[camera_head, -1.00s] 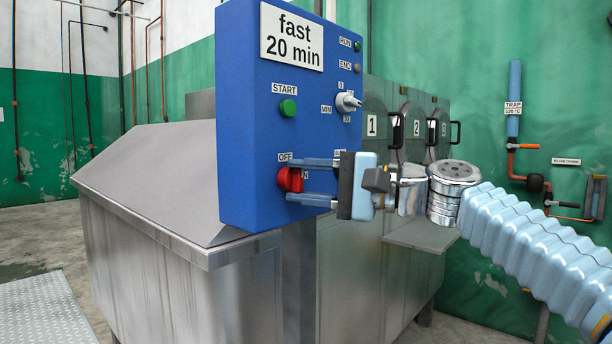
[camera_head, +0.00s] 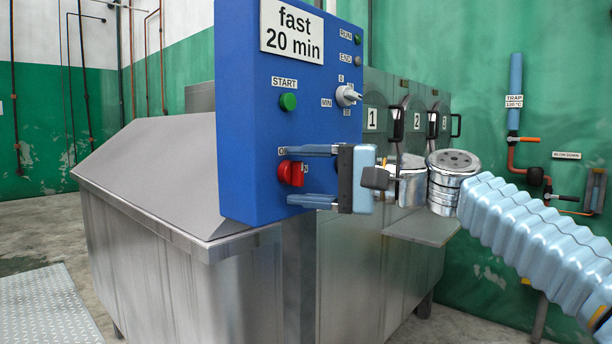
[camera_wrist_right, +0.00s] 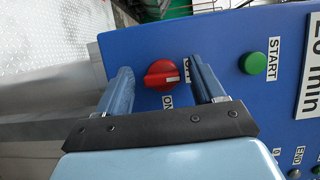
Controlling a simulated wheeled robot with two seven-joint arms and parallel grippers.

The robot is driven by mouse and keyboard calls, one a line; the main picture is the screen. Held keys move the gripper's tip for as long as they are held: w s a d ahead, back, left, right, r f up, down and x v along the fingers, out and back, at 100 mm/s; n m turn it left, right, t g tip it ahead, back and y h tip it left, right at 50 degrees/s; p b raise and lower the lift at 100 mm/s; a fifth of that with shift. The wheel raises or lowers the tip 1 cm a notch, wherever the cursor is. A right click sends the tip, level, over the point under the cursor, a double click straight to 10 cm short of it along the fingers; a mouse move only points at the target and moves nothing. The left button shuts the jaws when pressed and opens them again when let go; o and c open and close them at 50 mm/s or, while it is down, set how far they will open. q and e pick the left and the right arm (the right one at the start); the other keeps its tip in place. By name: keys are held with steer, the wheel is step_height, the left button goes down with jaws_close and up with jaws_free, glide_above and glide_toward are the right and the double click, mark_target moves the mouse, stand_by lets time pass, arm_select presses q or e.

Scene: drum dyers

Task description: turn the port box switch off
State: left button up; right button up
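The port box is a blue panel (camera_head: 250,120) with a red rotary switch (camera_head: 291,173) low on its face. The switch also shows in the right wrist view (camera_wrist_right: 161,75), with an OFF label and an ON label beside it. Its white mark points right there, to the side of the OFF label, which a finger partly covers. My right gripper (camera_head: 289,175) is open at the panel, one finger above and one below the switch. In the wrist view its fingers (camera_wrist_right: 160,68) stand apart on either side of the knob, with gaps visible. My left gripper is out of view.
A green START button (camera_head: 288,102) and a small selector dial (camera_head: 347,96) sit higher on the panel. A steel tank (camera_head: 160,180) stands behind it. Numbered drum doors with black handles (camera_head: 432,124) are at the right. Pipes with valves (camera_head: 530,170) run along the green wall.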

steer(key=b+v, duration=0.2)
steer(key=v, duration=1.2)
steer(key=shift+a, duration=0.1)
